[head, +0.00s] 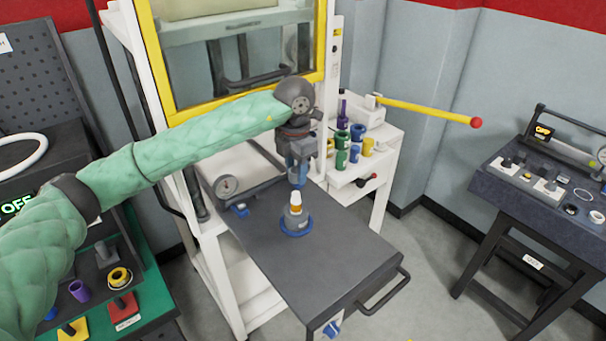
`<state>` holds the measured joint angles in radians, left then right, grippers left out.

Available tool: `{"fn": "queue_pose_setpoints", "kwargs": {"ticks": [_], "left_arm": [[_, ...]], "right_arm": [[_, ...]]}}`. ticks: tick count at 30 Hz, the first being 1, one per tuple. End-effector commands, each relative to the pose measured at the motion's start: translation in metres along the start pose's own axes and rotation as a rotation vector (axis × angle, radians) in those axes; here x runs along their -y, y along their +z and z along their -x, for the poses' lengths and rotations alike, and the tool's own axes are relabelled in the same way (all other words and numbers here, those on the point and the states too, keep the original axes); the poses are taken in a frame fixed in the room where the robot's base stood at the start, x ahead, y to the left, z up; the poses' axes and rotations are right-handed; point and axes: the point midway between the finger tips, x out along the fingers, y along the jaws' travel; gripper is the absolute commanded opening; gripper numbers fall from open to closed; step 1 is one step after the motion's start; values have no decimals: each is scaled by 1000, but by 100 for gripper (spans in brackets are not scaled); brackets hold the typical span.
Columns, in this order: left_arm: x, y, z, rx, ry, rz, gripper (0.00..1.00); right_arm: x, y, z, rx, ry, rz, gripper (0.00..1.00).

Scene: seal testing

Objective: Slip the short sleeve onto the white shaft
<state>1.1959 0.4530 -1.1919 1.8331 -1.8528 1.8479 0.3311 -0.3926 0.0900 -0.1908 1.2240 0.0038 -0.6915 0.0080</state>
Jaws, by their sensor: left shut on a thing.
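The white shaft (296,198) stands upright on the dark tray, with an orange band and a grey body below its white tip. A blue ring (296,226) surrounds its foot. My left gripper (299,179) points down just above and slightly behind the shaft top in the picture. It is shut on a small blue piece, which seems to be the short sleeve (299,173); the fingers hide much of it. I cannot tell whether it touches the shaft. My right gripper is not in view.
Several coloured sleeves stand on a white shelf (385,150) beyond, beside a yellow lever (428,109). A yellow-framed window (165,60) rises behind.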

Motion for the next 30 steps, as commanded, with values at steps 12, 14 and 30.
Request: {"fn": "queue_pose_setpoints", "kwargs": {"ticks": [12, 14, 30], "left_arm": [[-1, -4, -4, -1, -1, -130, 9], [-1, -4, -6, -1, -1, -130, 9], [-2, -3, -35, 0, 0, -128, 9]], "right_arm": [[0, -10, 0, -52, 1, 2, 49], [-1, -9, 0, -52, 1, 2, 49], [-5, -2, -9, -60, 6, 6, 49]]}}
